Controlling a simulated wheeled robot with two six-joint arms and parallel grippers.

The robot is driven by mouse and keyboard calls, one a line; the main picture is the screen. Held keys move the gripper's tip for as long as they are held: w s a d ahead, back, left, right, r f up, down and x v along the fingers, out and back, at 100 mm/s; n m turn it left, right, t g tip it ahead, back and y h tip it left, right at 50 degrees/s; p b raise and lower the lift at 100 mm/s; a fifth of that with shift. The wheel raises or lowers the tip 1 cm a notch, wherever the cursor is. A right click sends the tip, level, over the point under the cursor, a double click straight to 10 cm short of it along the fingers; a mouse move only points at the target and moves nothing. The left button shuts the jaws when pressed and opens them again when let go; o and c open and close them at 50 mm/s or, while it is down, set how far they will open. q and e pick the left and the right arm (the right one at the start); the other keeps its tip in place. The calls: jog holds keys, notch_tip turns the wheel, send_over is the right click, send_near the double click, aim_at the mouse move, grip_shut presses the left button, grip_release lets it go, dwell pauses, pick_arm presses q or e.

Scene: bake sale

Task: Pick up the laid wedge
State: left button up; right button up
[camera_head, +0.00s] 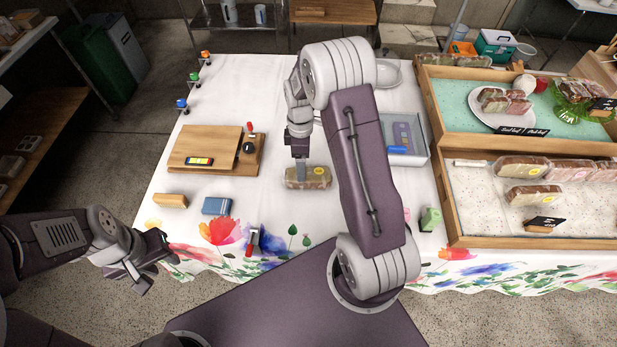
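A wrapped brown wedge (320,178) lies on the white tablecloth near the middle of the table. My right gripper (300,172) points straight down at its left half. Its fingertips overlap the wrapping in this view, and I cannot tell whether they grip it or only stand over it. My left gripper (150,264) is open and empty, low at the table's front left edge, well away from the wedge.
A wooden board (205,148) lies left of the wedge, with a blue block (216,206) and a tan block (171,201) in front. A grey tray (420,150) is partly behind my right arm. Wooden display crates (445,195) with wrapped goods fill the right.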

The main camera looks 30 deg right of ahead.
jog(key=f, duration=0.5)
jog(key=shift+s+a+f+b, duration=0.2)
jog(key=shift+a+b, duration=0.1)
jog(key=shift+r, duration=0.1)
jog(key=c, duration=0.4)
jog(key=shift+c, duration=0.2)
jog(key=shift+r, duration=0.35)
jog(key=r, duration=0.4)
jog(key=shift+s+p, duration=0.2)
jog(key=shift+p, duration=0.1)
jog(key=s+d+r, duration=0.2)
jog(key=s+r, duration=0.4)
jog(key=s, duration=0.5)
jog(key=shift+d+r+p, duration=0.15)
jog(key=shift+p, duration=0.15)
